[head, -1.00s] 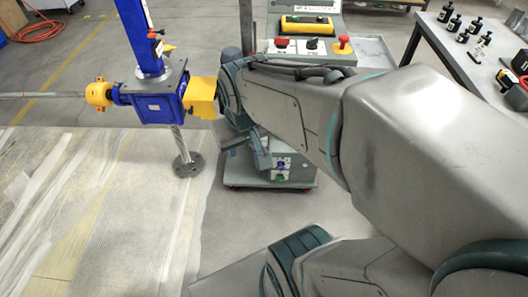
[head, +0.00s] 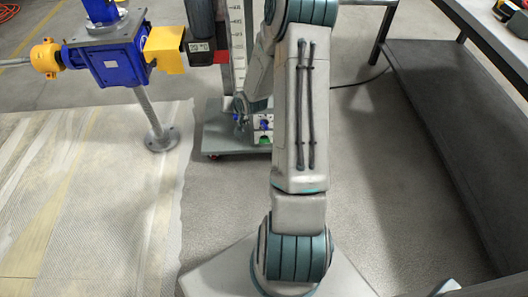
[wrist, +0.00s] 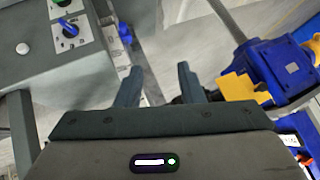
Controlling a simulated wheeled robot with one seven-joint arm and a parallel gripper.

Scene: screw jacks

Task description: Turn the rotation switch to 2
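My gripper (wrist: 160,80) is open and empty in the wrist view, to the right of the panel and apart from the knob. In the head view my gripper (head: 240,118) is low by the cart, partly hidden by my arm.
A blue and yellow screw jack (head: 108,58) on a post stands left; it also shows in the wrist view (wrist: 283,70). The cart base (head: 217,138) stands on the floor. A dark table shelf (head: 450,100) is at the right.

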